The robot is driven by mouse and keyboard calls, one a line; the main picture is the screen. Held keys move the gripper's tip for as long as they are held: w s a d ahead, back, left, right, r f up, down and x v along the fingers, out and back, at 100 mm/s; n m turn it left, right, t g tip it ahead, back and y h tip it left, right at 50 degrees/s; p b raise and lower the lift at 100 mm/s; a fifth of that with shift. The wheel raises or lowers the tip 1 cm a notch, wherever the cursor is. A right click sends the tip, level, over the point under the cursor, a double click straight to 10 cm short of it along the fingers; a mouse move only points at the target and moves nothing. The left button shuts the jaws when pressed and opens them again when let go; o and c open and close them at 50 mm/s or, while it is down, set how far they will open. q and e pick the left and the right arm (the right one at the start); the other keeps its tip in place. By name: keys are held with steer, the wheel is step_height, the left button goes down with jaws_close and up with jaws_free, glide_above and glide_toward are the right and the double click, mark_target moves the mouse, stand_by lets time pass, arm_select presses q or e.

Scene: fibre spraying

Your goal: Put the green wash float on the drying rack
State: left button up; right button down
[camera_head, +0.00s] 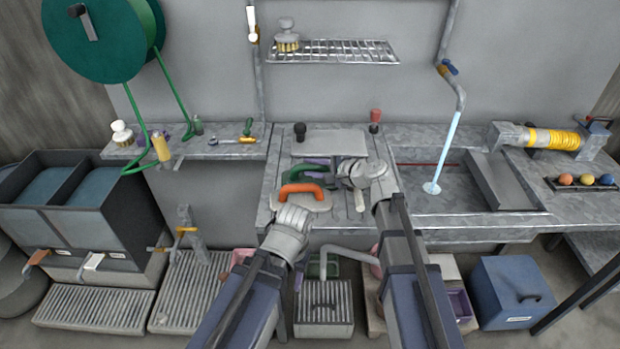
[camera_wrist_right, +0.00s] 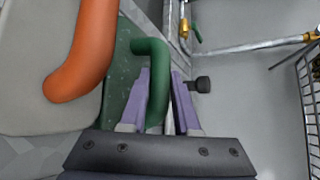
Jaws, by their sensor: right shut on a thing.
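The green wash float (camera_wrist_right: 133,95) has a green curved handle and a speckled green board. Its handle also shows in the head view (camera_head: 296,176), at the middle of the bench. My right gripper (camera_wrist_right: 162,75) has its purple fingers on either side of this handle and is shut on it. In the head view its fingers (camera_head: 320,162) are small and partly hidden. The drying rack may be the wire shelf (camera_head: 345,54) on the back wall. My left arm's wrist (camera_head: 287,232) is at the bench front; its fingers cannot be made out.
A float with an orange handle (camera_head: 301,189) is just in front of the green one and close to both arms. A brush (camera_head: 287,38) stands at the left of the wire shelf; its right part is clear. A pale blue water stream (camera_head: 447,150) falls right of the arms.

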mark_target(313, 165)
steer(key=shift+s+f, duration=0.1)
steer(key=shift+s, duration=0.05)
step_height(313, 165, up, 10)
steer(key=p, duration=1)
